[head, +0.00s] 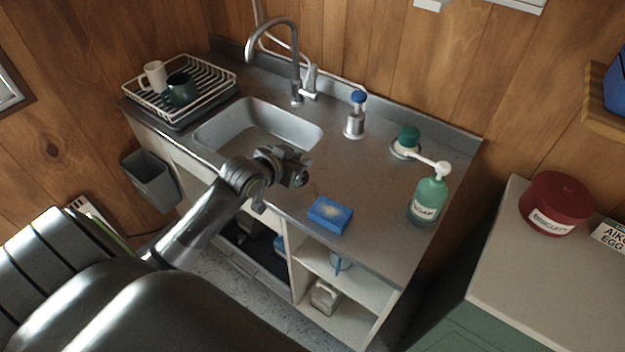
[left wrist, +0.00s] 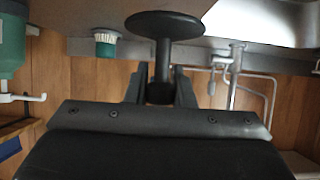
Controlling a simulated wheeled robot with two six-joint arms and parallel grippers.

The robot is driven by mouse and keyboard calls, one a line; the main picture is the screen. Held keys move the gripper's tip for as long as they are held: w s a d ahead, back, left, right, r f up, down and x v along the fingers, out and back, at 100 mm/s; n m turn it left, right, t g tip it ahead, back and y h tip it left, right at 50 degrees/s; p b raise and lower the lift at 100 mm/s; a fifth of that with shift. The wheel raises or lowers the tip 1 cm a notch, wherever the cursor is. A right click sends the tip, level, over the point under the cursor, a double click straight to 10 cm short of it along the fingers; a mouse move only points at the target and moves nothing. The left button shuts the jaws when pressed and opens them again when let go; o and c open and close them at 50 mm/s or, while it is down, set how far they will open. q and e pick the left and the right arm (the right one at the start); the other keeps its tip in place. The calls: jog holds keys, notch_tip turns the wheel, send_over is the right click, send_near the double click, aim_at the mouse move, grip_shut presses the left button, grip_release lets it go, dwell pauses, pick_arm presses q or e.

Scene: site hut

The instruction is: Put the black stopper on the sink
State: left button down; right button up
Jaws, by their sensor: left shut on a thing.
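The black stopper, a flat disc on a short stem, shows in the left wrist view (left wrist: 165,24). My left gripper (left wrist: 160,92) is shut on its stem, with the disc beyond the fingertips. In the head view the left gripper (head: 292,167) is above the counter by the near right corner of the sink. I cannot make out the stopper there; the gripper seems to hide it. The steel sink (head: 215,131) is a rectangular basin, partly covered by my arm at its near edge. It also shows at the upper right of the left wrist view (left wrist: 262,22).
A tall tap (head: 296,75) stands behind the sink, a dish rack (head: 212,82) with mugs to its left. Right of it stand a blue-topped bottle (head: 355,118), a green-capped item (head: 408,140) and a soap dispenser (head: 428,200). A blue sponge (head: 330,214) lies near the front edge.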

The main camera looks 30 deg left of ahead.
pick_arm(q)
jog(key=shift+f, duration=3.15)
jog(key=c, duration=1.2)
grip_release()
jog(key=shift+f, duration=0.15)
jog(key=shift+c, duration=0.2)
jog(key=shift+r, duration=0.2)
jog(key=d+v, duration=0.1)
jog(key=v, duration=1.1)
jog(key=shift+a, duration=0.45)
jog(key=shift+f, duration=0.1)
